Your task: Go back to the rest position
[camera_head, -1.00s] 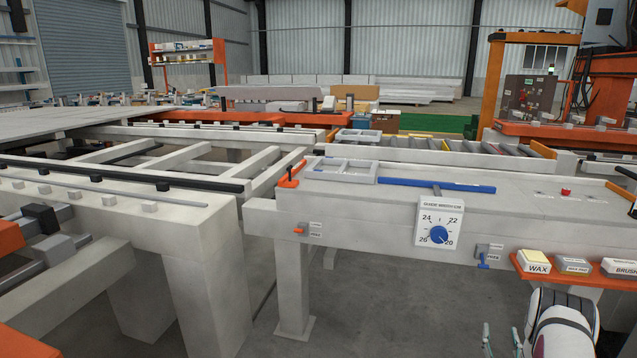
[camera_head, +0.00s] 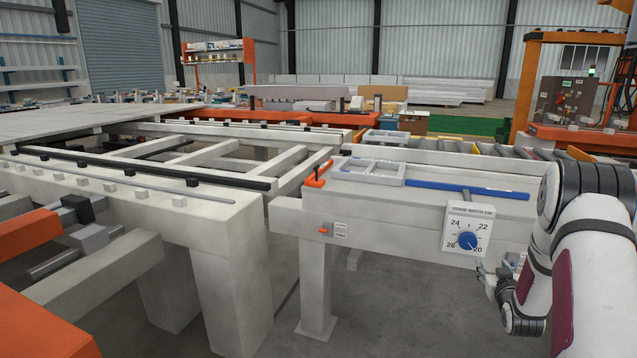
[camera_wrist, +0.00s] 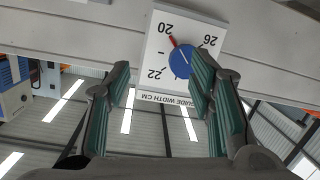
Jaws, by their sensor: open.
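My arm (camera_head: 590,270) comes in from the right edge of the head view. My gripper (camera_head: 486,268) is small there, just below and right of the guide width dial (camera_head: 483,222). In the wrist view my gripper (camera_wrist: 158,68) has its two green-padded fingers apart with nothing between them. The dial's white plate (camera_wrist: 158,78) appears upside down beyond the fingertips. Its blue knob (camera_wrist: 182,68) has a red pointer near 20. The right finger covers part of the plate. I cannot tell from these views the exact gap between fingers and dial.
The grey machine table (camera_head: 390,208) carries the dial on its front face. A blue bar (camera_head: 470,190) and a pale frame (camera_head: 367,172) lie on top.

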